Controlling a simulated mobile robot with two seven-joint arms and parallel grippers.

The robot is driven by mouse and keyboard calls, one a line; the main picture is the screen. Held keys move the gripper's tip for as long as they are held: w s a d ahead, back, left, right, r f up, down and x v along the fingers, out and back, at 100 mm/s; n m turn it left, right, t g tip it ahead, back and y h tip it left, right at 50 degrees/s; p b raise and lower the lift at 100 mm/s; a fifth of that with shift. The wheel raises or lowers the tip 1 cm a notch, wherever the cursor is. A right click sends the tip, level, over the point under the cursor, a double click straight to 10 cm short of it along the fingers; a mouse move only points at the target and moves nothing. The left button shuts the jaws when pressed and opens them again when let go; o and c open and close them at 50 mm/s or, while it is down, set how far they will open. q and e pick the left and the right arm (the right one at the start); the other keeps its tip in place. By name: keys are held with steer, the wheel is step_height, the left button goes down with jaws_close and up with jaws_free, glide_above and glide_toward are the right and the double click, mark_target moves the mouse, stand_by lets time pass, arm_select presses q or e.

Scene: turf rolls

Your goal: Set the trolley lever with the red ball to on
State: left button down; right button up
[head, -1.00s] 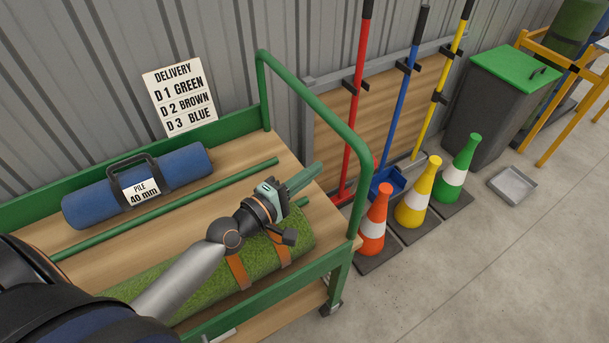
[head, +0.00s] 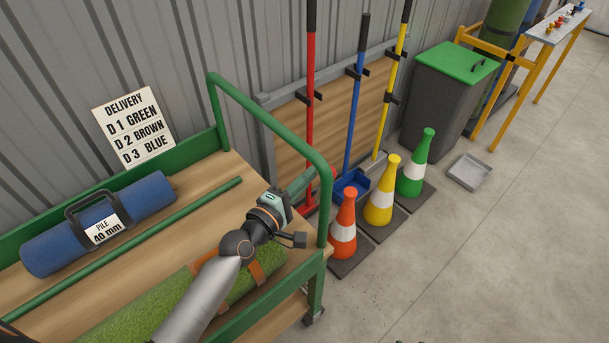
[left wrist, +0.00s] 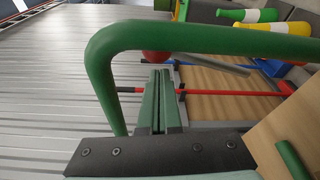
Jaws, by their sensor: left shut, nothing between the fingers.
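The trolley (head: 290,290) is a green-framed cart with wooden decks and a tall green tube handle (head: 268,118) at its end. In the left wrist view a red ball (left wrist: 155,57) shows just behind the handle tube (left wrist: 200,38), which hides part of it. A grey bar (left wrist: 215,64) runs to its right; I cannot tell the lever's setting. My left gripper (head: 305,180) is shut and empty, close to the handle. Its green fingers (left wrist: 158,100) point towards the ball, apparently short of it.
A blue roll (head: 95,225) and a strapped green turf roll (head: 160,305) lie on the trolley. A tool rack (head: 290,135), orange (head: 344,215), yellow and green cones, and a grey bin (head: 445,100) stand beyond it.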

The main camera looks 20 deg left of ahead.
arm_select(q)
steer(key=shift+s+d+f+m, duration=0.1)
steer(key=shift+s+d+m, duration=0.25)
steer(key=shift+d+m, duration=0.2)
steer(key=shift+s+d+f+m, duration=0.1)
steer(key=shift+s+d+m, duration=0.25)
steer(key=shift+d+m, duration=0.2)
arm_select(e)
steer(key=shift+f, duration=0.25)
arm_select(q)
steer(key=shift+a, duration=0.2)
arm_select(e)
steer(key=shift+a, duration=0.1)
